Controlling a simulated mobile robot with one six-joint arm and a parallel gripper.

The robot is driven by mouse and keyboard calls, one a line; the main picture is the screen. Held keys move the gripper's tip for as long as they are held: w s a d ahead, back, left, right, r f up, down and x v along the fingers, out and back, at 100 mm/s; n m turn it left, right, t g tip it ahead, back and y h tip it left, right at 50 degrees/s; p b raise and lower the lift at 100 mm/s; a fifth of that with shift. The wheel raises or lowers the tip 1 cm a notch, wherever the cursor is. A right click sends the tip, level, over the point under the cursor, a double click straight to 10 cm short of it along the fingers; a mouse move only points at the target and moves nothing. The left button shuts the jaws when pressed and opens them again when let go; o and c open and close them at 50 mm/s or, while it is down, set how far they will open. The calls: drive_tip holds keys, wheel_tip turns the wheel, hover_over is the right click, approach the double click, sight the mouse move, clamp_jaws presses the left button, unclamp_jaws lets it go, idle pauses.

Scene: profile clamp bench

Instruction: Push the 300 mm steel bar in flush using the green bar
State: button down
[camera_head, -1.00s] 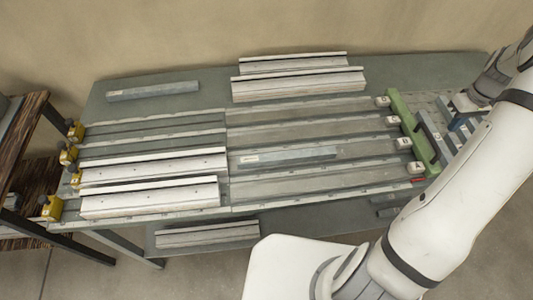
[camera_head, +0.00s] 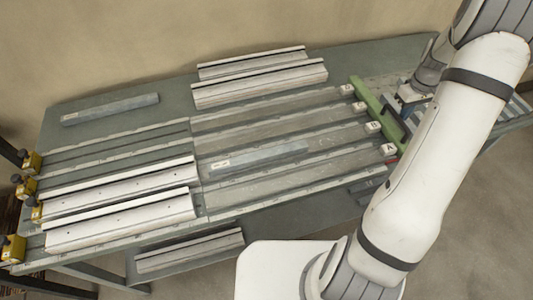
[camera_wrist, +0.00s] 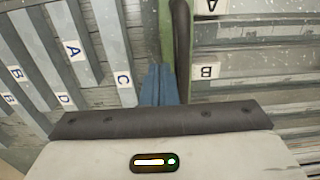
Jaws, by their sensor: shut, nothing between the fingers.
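A grey steel bar (camera_head: 260,156) lies in the lane in line with the block marked B (camera_head: 373,127); its right end is short of that block. Another grey bar (camera_head: 110,109) lies at the back left; their length labels are too small to read. The green bar (camera_head: 377,110) stands across the right ends of the lanes. The wrist view shows part of the green bar (camera_wrist: 165,25) and its dark handle (camera_wrist: 182,45). My gripper (camera_wrist: 158,85) is shut and empty, its blue fingers close beside the handle; I cannot tell whether they touch it.
White profiles lie in the front left lanes (camera_head: 120,217), at the back (camera_head: 260,85) and on a lower shelf (camera_head: 190,250). Yellow clamps (camera_head: 28,187) line the left edge. Grey bars in a rack marked with letters (camera_wrist: 75,45) lie on the green bar's other side.

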drive_tip(key=s+a, duration=0.5)
drive_tip(key=a, duration=1.2)
drive_tip(key=s+a+b, duration=0.1)
drive_tip(key=s+a, duration=0.5)
drive_tip(key=a, duration=1.1)
drive_tip(key=s+a+b, duration=0.1)
drive_tip(key=s+a, duration=0.4)
drive_tip(key=a, duration=1.2)
drive_tip(key=shift+s, duration=0.25)
idle(2.0)
drive_tip(key=shift+s+a, duration=0.1)
drive_tip(key=shift+a, duration=0.25)
idle(0.3)
